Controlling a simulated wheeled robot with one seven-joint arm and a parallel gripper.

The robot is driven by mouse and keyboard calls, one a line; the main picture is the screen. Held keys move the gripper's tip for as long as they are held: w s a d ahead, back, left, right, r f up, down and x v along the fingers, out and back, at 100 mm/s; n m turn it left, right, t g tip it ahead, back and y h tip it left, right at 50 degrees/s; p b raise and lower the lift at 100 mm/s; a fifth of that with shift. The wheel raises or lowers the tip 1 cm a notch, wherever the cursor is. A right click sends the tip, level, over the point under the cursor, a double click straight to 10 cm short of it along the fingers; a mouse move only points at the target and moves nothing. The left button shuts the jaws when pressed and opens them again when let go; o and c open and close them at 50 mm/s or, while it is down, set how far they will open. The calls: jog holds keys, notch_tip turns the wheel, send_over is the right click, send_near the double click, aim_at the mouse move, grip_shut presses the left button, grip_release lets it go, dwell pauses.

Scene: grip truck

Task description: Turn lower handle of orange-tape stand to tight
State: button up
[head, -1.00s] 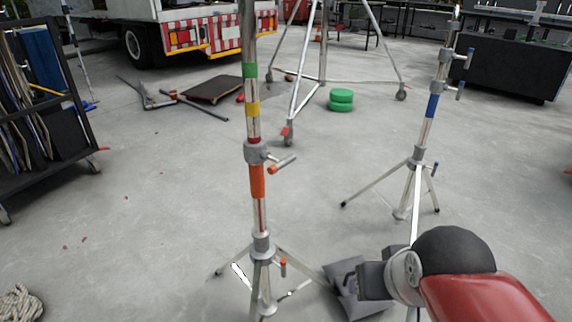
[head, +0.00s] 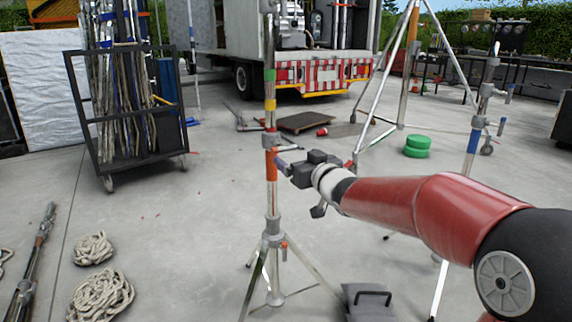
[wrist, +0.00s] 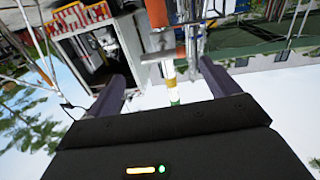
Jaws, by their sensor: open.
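The orange-tape stand (head: 271,200) stands upright at centre in the head view, with an orange band (head: 271,164) and yellow and green bands above. A lower collar (head: 272,238) at the tripod has a small orange handle (head: 284,246) pointing down. My gripper (head: 284,168) is open beside the orange band, below the upper collar. In the wrist view, the banded pole (wrist: 172,82) shows beyond and between the fingers (wrist: 168,82). I cannot tell whether they touch anything.
A blue-tape stand (head: 472,140) stands right, behind my arm. A grey sandbag (head: 368,302) lies by the tripod. Coiled ropes (head: 100,295) lie front left, and a rack cart (head: 125,110) stands beyond.

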aim_at(286, 149)
jog(key=x, duration=0.8)
jog(key=shift+s+a+r, duration=0.1)
jog(key=shift+a+r, duration=0.1)
jog(key=c, duration=1)
